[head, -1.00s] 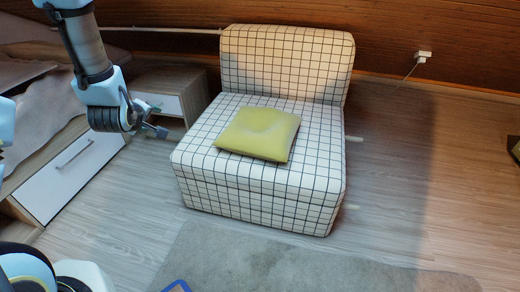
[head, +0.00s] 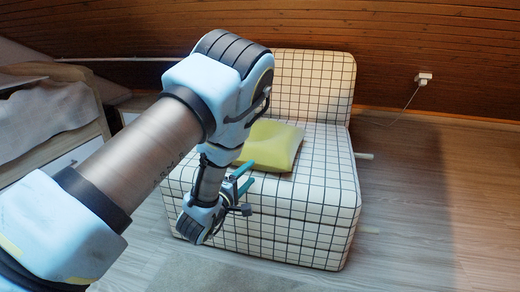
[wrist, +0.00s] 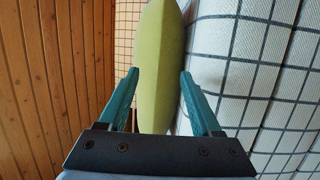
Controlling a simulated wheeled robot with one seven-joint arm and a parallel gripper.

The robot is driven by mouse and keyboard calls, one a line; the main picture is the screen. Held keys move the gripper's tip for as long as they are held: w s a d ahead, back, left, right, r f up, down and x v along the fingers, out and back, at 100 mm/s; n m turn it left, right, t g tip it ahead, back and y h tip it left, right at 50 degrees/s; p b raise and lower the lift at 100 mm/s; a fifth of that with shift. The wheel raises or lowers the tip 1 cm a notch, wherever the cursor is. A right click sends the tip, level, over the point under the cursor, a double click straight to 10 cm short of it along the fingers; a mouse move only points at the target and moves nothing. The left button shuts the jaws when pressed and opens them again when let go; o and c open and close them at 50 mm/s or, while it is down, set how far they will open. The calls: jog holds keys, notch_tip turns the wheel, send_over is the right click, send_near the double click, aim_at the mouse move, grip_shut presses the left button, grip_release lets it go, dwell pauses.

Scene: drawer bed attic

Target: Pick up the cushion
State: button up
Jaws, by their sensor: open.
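The yellow-green cushion (head: 273,144) lies flat on the seat of the checkered armchair (head: 310,190); my arm hides its left part in the head view. My gripper (head: 246,175) is at the front left of the cushion, low over the seat. In the wrist view the cushion (wrist: 160,65) appears edge-on between the two teal fingers of my gripper (wrist: 158,75). Whether the right finger touches the cushion or the seat I cannot tell.
The chair's backrest (head: 315,85) stands behind the cushion against the wooden wall (head: 390,40). A bed with a grey cover (head: 45,120) is at the left. A wall socket with a cord (head: 423,78) is at the right. The floor (head: 410,210) right of the chair is clear.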

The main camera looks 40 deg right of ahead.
aim_at(258, 165)
jog(key=b+x, duration=0.3)
jog(key=x, duration=0.4)
jog(key=shift+a+f, duration=0.1)
jog(key=shift+w+d, duration=0.15)
jog(key=shift+d, duration=0.2)
grip_shut()
jog(key=shift+r, duration=0.2)
